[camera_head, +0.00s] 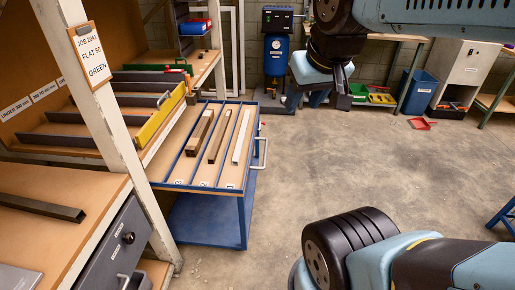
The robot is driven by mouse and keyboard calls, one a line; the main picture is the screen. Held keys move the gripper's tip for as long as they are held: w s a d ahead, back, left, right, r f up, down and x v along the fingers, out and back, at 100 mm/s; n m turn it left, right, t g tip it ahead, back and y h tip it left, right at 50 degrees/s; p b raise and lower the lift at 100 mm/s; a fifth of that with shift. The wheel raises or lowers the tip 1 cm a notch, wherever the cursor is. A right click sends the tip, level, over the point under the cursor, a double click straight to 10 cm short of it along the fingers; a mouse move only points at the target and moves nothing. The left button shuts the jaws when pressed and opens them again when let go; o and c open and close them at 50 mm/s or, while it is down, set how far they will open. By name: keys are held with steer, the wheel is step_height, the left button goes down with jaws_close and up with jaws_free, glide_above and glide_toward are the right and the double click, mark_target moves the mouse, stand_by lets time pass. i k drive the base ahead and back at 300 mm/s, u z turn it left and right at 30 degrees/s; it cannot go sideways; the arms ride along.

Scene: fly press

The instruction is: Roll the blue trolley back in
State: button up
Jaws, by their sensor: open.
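The blue trolley (243,205) stands at left centre, sticking out from the rack into the aisle. Its tan top has blue dividers forming numbered lanes, with brownish bars (200,133) and a pale bar (241,136) lying lengthwise in them. A pale handle (263,153) is on its right side. A blue lower shelf shows beneath. My gripper (338,98) is at upper centre, small and dark at the end of my arm, right of the trolley's far end and apart from it. It is open, with nothing visible in it; its fingers are hard to make out.
The wooden rack (98,160) with a white post borders the trolley on the left; a yellow-edged tray (160,118) sits on it. A blue machine (277,55) stands behind. A blue bin (418,92) and red dustpan (422,123) are at the back right. The middle concrete floor is clear.

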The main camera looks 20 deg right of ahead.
mark_target(214, 205)
steer(key=u, duration=0.05)
steer(key=i, duration=1)
steer(key=z, duration=0.05)
